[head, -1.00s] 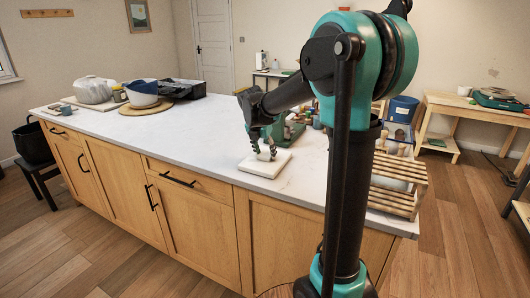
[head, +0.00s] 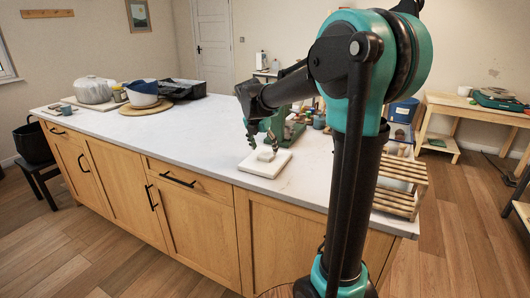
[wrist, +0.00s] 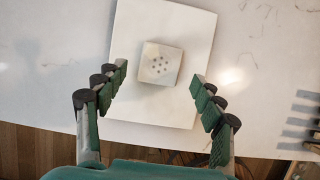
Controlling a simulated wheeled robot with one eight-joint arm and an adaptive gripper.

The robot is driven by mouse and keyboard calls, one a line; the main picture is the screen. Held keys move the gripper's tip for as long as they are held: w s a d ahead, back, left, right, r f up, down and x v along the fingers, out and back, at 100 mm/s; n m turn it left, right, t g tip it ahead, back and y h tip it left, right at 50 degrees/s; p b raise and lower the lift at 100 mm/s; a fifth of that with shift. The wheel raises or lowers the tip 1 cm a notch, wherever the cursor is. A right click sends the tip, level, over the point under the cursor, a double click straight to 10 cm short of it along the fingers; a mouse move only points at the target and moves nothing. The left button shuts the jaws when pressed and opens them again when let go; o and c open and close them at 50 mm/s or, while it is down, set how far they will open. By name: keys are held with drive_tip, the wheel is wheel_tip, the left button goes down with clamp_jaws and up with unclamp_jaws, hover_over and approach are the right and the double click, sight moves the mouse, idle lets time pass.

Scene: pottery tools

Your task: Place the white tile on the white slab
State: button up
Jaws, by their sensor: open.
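In the head view the tile (head: 266,154) also rests on the slab (head: 262,168), near the counter's front edge. My gripper (wrist: 160,75) is open and empty, its fingers spread to either side of the tile without touching it. In the head view my gripper (head: 262,139) is just above the tile.
A green tool or machine (head: 292,132) stands close behind my gripper. A wooden slatted rack (head: 400,180) sits at the counter's right end. Bowls and a board are at the far left. The counter (head: 185,140) left of the slab is clear.

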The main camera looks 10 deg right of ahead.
drive_tip(key=v, duration=0.9)
drive_tip(key=shift+r, duration=0.2)
